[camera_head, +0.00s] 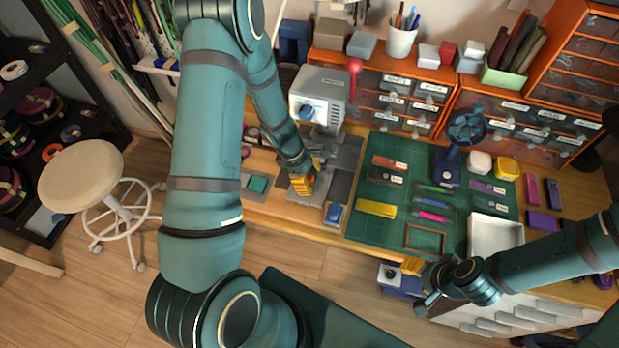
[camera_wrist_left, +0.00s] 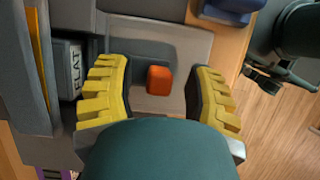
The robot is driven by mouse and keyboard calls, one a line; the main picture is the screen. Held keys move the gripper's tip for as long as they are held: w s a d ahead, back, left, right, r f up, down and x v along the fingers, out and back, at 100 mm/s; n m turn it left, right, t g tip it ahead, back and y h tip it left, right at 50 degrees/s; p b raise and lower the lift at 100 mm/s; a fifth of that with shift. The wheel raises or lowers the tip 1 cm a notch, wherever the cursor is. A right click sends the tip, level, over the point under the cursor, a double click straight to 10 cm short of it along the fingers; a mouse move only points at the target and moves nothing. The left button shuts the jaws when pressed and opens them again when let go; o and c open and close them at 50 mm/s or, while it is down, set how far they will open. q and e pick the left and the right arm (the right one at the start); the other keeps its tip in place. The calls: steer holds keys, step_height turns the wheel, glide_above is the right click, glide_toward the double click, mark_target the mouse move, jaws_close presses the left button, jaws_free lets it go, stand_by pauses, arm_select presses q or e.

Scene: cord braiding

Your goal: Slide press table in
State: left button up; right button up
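The grey press (camera_head: 320,92) with a red-knobbed lever (camera_head: 354,66) stands at the back of the bench. A grey plate, which looks like the press table (camera_wrist_left: 145,38), lies below my left gripper with a small orange-red block (camera_wrist_left: 159,80) on it. My left gripper (camera_head: 303,184) points down in front of the press. In the left wrist view its yellow fingers (camera_wrist_left: 158,100) are spread on either side of the block, with gaps on both sides. My right gripper (camera_head: 414,268) is by the bench's front edge; its opening is too small to judge.
A dark block labelled FLAT (camera_wrist_left: 71,70) is left of the left fingers. A blue item (camera_head: 333,214) sits at the bench's front edge. A green mat (camera_head: 380,228) with several small items and a white tray (camera_head: 494,236) lies to the right. A stool (camera_head: 80,176) stands at left.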

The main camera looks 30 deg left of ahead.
arm_select(q)
steer(key=v, duration=1.2)
steer(key=shift+f, duration=0.1)
